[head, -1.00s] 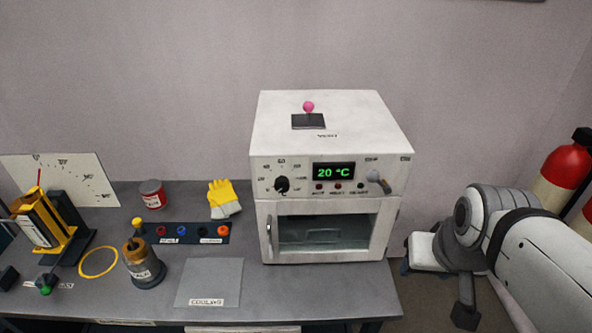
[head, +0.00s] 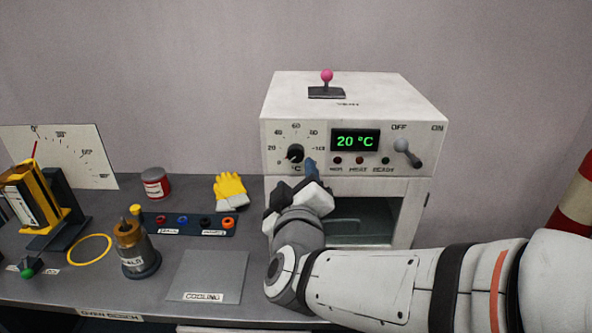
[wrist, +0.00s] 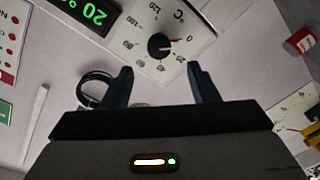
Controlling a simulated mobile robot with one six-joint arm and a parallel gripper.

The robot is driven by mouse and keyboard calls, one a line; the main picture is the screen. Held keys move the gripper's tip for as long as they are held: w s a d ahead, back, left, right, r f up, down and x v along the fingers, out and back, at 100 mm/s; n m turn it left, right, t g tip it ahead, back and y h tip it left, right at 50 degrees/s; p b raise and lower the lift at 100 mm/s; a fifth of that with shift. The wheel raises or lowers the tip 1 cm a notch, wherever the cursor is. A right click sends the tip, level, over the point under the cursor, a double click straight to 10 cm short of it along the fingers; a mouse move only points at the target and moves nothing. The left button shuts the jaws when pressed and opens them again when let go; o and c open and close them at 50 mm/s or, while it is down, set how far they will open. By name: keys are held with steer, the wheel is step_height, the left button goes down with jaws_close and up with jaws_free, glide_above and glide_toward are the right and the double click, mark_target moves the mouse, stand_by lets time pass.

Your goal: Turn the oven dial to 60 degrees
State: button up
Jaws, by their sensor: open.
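The oven (head: 350,95) is a white box at the back of the bench. Its black dial (head: 295,153) is on the upper left of the front, inside a printed scale. The dial also shows in the wrist view (wrist: 160,46), upside down, with its red mark pointing towards 0. The green display (head: 356,141) reads 20 °C. My gripper (head: 303,172) is just in front of and below the dial. In the wrist view my gripper (wrist: 159,72) is open and empty, its two fingers apart on either side of the dial's line, not touching it.
A lever (head: 406,151) is at the right of the panel, near OFF. A pink-knobbed vent handle (head: 327,78) stands on the oven's top. A yellow glove (head: 230,190), a red can (head: 155,184) and a brass-topped pot (head: 132,245) are on the bench at left.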

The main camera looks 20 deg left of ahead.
mark_target(295, 156)
steer(key=x, duration=0.7)
steer(key=shift+w+a, duration=0.1)
steer(key=shift+w, duration=0.25)
steer(key=shift+c, duration=0.3)
steer(key=c, duration=0.9)
